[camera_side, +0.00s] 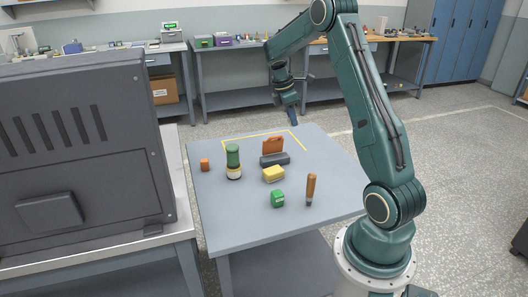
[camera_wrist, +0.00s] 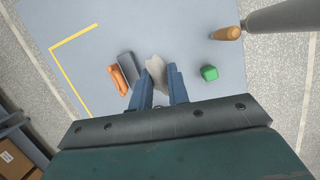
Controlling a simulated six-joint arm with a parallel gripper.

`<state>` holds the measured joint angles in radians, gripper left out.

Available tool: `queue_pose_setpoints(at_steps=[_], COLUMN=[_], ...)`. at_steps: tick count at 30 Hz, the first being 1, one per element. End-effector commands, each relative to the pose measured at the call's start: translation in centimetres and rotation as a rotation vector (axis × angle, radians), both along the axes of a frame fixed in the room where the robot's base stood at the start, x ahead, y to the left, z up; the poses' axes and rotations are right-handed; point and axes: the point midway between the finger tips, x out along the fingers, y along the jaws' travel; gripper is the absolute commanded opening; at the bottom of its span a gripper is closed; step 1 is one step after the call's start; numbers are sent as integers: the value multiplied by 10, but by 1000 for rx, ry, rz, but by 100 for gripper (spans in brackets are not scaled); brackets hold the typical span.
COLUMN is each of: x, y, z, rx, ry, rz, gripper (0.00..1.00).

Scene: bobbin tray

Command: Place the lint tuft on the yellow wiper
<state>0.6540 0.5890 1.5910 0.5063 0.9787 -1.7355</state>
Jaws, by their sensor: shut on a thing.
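My gripper (camera_wrist: 159,75) is shut on a pale grey lint tuft (camera_wrist: 156,66), whose ragged end shows between the two blue fingers. In the side view my gripper (camera_side: 292,118) hangs high, over the far edge of the table, and I cannot make out the tuft there. The yellow wiper (camera_side: 273,174) is a small block lying near the middle of the table in the side view. It is apart from my gripper. In the wrist view I cannot see the wiper.
Close behind the wiper are a dark grey block (camera_side: 275,159) and an orange piece (camera_side: 273,146). A green-topped bottle (camera_side: 233,162) stands to its left, with a small orange block (camera_side: 204,165) beyond. A green cube (camera_side: 277,198) and a brown-handled tool (camera_side: 311,188) are nearer the front.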

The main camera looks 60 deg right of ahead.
Motion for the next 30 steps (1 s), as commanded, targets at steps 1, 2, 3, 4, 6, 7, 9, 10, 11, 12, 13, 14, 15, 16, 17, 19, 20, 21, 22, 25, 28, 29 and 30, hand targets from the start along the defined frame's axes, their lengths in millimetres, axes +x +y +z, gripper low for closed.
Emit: queue_pose_setpoints(at_steps=[1, 2, 3, 4, 6, 7, 9, 10, 11, 12, 13, 14, 15, 16, 17, 19, 20, 21, 22, 25, 28, 29, 30], x=[13, 19, 27, 32, 42, 45, 52, 54, 55, 57, 58, 58, 59, 59, 59, 58, 58, 58, 58, 57, 57, 57, 57], y=[3, 5, 7, 9, 12, 13, 16, 17, 18, 18, 19, 19, 19, 19, 19, 19, 19, 19, 19, 19, 19, 19, 19], z=[2, 4, 5, 6, 9, 10, 11, 12, 12, 12, 13, 13, 13, 13, 13, 12, 11, 9, 7, -4, -19, -25, -32], rx=[1, 1, 4, 4, 7, 8, 11, 12, 12, 12, 12, 12, 13, 13, 13, 13, 13, 14, 14, 14, 16, 16, 15], ry=[-2, -3, -5, -6, -7, -8, -10, -10, -11, -11, -12, -12, -12, -12, -12, -11, -11, -10, -10, -9, -8, -7, -7], rz=[9, 11, 15, 17, 19, 22, 23, 24, 24, 25, 25, 25, 25, 25, 25, 26, 26, 27, 27, 25, 25, 26, 25], gripper=[0, 0, 0, 0, 0, 0, 0, 0, 0, 0, 0, 0, 0, 0, 0, 0, 0, 0, 0, 0, 0, 0, 0])
